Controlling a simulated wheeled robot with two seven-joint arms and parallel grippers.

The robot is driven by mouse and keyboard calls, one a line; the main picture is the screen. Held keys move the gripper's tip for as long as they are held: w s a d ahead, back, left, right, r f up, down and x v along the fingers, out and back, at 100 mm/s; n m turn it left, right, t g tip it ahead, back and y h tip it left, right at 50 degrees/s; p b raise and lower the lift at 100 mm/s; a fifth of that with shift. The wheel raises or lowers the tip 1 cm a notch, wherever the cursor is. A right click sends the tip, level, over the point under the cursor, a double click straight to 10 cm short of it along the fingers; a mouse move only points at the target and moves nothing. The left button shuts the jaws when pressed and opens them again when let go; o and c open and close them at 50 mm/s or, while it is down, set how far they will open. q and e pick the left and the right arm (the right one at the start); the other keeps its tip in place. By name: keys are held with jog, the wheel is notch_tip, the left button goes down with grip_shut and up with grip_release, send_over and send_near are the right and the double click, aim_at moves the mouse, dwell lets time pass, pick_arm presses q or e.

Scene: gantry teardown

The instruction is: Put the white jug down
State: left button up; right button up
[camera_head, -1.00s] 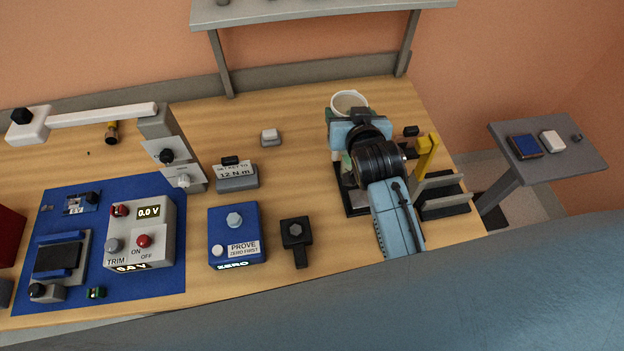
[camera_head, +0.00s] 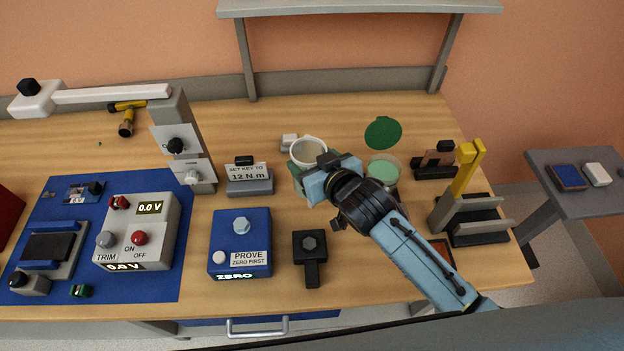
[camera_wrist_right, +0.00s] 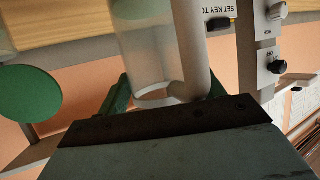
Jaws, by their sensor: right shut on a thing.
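The white jug (camera_head: 308,150) is in my right gripper (camera_head: 312,172), near the middle of the bench in the head view. Its round open top shows; its lower body is mostly hidden behind the gripper and wrist. In the right wrist view the pale jug (camera_wrist_right: 150,60) and its handle (camera_wrist_right: 195,50) stand between the green fingers (camera_wrist_right: 165,98). The gripper is shut on it. I cannot tell whether the jug touches the bench. My left gripper is not in view.
A green disc (camera_head: 383,132) and a clear green-rimmed vessel (camera_head: 384,168) are right of the jug. The torque-key box (camera_head: 249,180) is to its left, and a small white-topped block (camera_head: 289,141) is close behind. Bare wood (camera_head: 345,120) shows behind the jug.

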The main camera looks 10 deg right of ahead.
jog(key=shift+f, duration=2.3)
jog(key=shift+f+b, duration=0.15)
jog(key=shift+b, duration=0.15)
jog(key=o, duration=1.7)
jog(key=shift+f, duration=0.1)
jog(key=shift+r, duration=0.3)
jog(key=v, duration=1.2)
jog(key=shift+p, duration=0.4)
jog(key=shift+f, duration=0.1)
